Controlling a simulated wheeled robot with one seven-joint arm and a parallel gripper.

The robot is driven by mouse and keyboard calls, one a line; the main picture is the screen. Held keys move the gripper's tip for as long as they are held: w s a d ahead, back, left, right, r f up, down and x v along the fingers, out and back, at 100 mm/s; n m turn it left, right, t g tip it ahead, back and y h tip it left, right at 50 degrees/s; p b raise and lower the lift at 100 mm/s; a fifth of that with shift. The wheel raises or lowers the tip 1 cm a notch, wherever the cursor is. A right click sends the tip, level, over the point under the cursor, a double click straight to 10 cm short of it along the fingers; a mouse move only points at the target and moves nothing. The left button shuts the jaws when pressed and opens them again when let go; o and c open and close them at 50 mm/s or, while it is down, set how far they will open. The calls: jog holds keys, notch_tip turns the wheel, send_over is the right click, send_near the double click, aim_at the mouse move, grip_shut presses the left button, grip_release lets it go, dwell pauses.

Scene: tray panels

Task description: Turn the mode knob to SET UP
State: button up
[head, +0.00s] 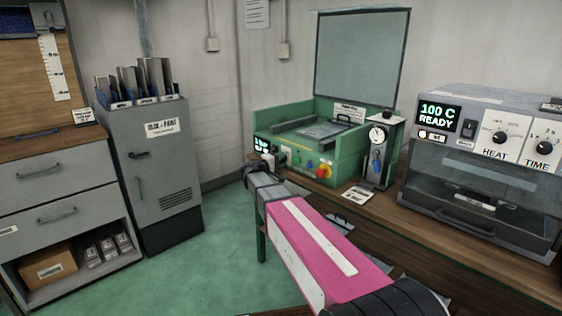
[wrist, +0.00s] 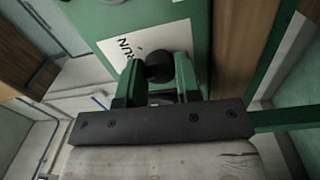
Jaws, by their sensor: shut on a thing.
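The mode knob (wrist: 158,66) is a round black knob on a white label plate (wrist: 175,38) on a green panel. In the wrist view my gripper (wrist: 154,76) has its two green fingers on either side of the knob, shut on it. The word RUN shows sideways left of the knob; SET UP cannot be read, and the fingers hide part of the plate. In the head view my gripper (head: 268,160) is at the left end of the front panel of the green machine (head: 345,165), and the knob is hard to make out there.
A lit display (head: 262,144) and a red and yellow button (head: 323,170) are on the same panel. A dial gauge stand (head: 378,140) and a grey oven (head: 480,215) stand to the right. A grey cabinet (head: 160,200) stands left, with open green floor between.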

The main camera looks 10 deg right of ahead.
jog(key=n, duration=0.6)
jog(key=shift+f, duration=0.1)
jog(key=shift+n+t, duration=0.3)
jog(key=shift+n, duration=0.2)
jog(key=o, duration=0.9)
jog(key=v, duration=1.1)
